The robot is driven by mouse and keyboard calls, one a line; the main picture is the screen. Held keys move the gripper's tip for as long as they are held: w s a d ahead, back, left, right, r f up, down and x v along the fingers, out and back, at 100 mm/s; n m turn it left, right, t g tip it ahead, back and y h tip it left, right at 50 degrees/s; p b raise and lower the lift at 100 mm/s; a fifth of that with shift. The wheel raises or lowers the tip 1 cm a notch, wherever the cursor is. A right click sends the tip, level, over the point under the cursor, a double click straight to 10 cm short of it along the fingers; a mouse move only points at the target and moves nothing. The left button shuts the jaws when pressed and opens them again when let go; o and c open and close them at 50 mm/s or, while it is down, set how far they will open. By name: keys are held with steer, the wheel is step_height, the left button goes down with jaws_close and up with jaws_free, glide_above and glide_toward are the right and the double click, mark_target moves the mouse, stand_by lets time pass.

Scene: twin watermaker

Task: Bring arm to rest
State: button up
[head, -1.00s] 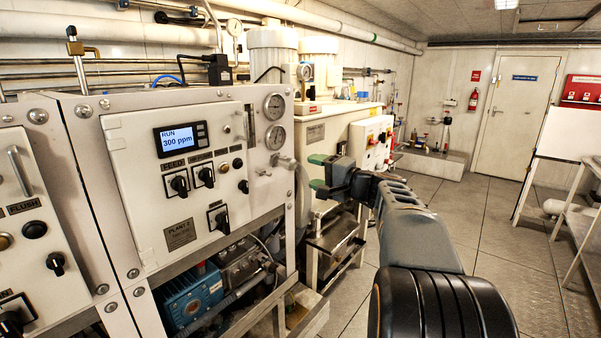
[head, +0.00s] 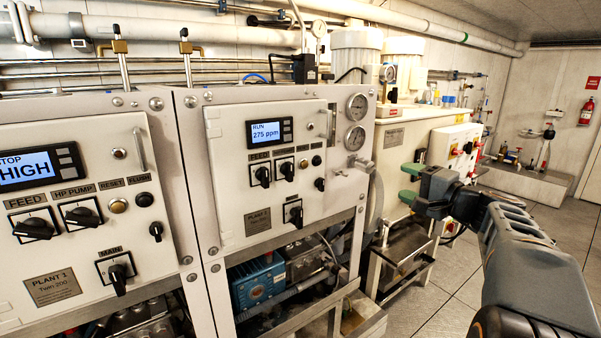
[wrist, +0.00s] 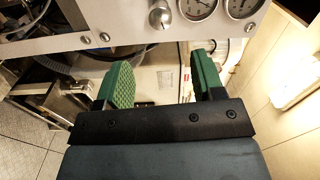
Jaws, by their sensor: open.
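My gripper (head: 410,183) is at the right of the head view, on my grey arm. It is open and empty, with its green finger pads apart. It stands in front of the white cabinet to the right of the Plant 2 panel. In the wrist view my gripper (wrist: 158,85) shows both green pads spread with nothing between them. Beyond the pads the wrist view shows a panel edge with gauges (wrist: 243,8).
The Plant 2 panel (head: 222,190) reads RUN 275 ppm. The Plant 1 panel (head: 140,225) at the left shows STOP HIGH. A white cabinet (head: 400,150) stands behind my gripper. Open tiled floor (head: 470,290) lies at the right. A fire extinguisher (head: 586,114) hangs on the far wall.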

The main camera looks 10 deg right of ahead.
steer(key=s+a+f+n+g+h+p, duration=0.1)
steer(key=s+a+f+g+h, duration=0.15)
steer(key=f+g, duration=0.4)
steer(key=s+a+f+n+g+h+p, duration=0.1)
steer(key=s+a+f+g, duration=0.25)
steer(key=f, duration=0.65)
steer(key=s+a+f+n+g+h+p, duration=0.2)
steer(key=s+a+n+h+p, duration=0.2)
steer(key=s+a+n, duration=0.6)
steer(key=shift+s+a+g+p, duration=0.4)
steer(key=shift+s+a, duration=0.7)
steer(key=shift+s, duration=0.05)
steer(key=shift+f, duration=0.1)
stand_by(1.5)
